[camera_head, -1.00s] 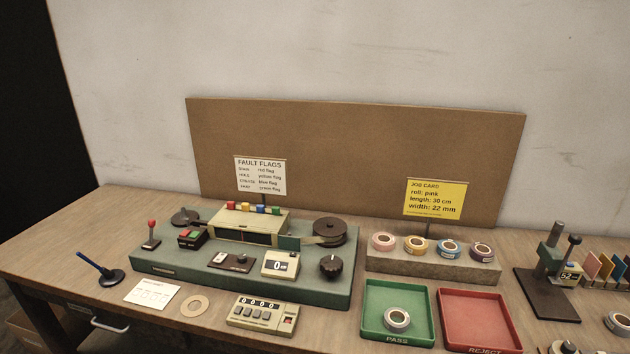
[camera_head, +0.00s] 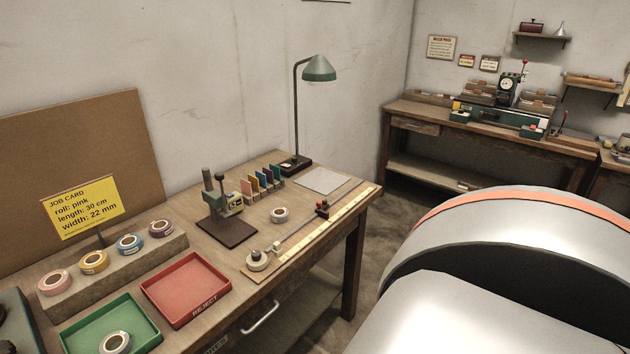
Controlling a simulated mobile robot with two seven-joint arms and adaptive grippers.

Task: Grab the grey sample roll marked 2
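A grey-white roll (camera_head: 115,342) lies in the green PASS tray (camera_head: 75,343) at the bottom left. Another grey-white roll (camera_head: 280,214) lies on the bench beside the row of coloured cards. A third pale roll (camera_head: 257,260) sits at the near end of the measuring strip. No number can be read on any of these rolls, so I cannot tell which is marked 2. Neither of my grippers is in view.
A red REJECT tray (camera_head: 187,288) is empty. Pink, yellow, blue and purple rolls sit on a wooden block (camera_head: 120,268). A dark-based stand (camera_head: 227,229), a green lamp (camera_head: 318,70) and a grey sheet (camera_head: 322,180) are on the bench. My body fills the lower right.

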